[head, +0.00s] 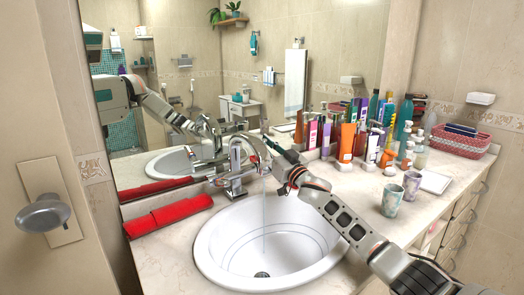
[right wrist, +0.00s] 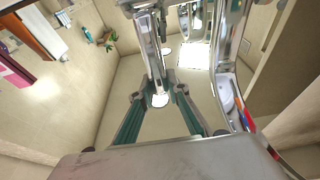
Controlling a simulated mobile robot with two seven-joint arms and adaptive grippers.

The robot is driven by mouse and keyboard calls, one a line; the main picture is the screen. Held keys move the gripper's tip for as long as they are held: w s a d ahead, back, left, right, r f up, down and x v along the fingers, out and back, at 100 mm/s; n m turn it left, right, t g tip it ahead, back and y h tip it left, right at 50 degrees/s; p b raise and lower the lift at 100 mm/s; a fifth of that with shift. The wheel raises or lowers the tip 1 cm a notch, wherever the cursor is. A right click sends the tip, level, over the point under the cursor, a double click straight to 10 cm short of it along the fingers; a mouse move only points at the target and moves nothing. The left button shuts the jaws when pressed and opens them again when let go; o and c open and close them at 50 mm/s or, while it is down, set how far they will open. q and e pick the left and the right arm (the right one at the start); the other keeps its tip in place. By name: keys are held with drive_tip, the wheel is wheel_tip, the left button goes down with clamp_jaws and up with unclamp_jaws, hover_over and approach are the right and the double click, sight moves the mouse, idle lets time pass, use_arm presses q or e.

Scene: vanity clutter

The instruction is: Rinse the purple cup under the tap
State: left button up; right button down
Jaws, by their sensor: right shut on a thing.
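The chrome tap (head: 236,160) stands at the back rim of the white basin (head: 215,245). A thin pale line, which looks like running water, drops from its spout toward the drain. My right gripper (head: 268,141) is at the tap's upper right side. In the right wrist view its teal fingers (right wrist: 160,98) close around the end of a chrome tap part (right wrist: 153,55), which looks like the lever. Two patterned cups stand on the counter right of the basin: a purplish one (head: 411,184) and a greyish-teal one (head: 392,200). Both are apart from the gripper. My left gripper is not in view.
A folded red towel (head: 168,215) lies left of the basin. Several bottles and tubes (head: 346,143) crowd the back of the counter beside the mirror (head: 215,70). A red basket (head: 460,142) and a white tray (head: 434,182) are at right. My right forearm crosses the basin's right rim.

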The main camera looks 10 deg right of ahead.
drive_tip(key=shift+s+f+b, duration=0.2)
drive_tip(key=shift+b, duration=0.1)
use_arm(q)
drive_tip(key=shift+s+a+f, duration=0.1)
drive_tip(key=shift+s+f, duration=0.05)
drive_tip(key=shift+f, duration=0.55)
use_arm(e)
drive_tip(key=shift+r, duration=0.1)
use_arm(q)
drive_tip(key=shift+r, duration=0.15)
use_arm(e)
drive_tip(key=c, duration=1.9)
unclamp_jaws()
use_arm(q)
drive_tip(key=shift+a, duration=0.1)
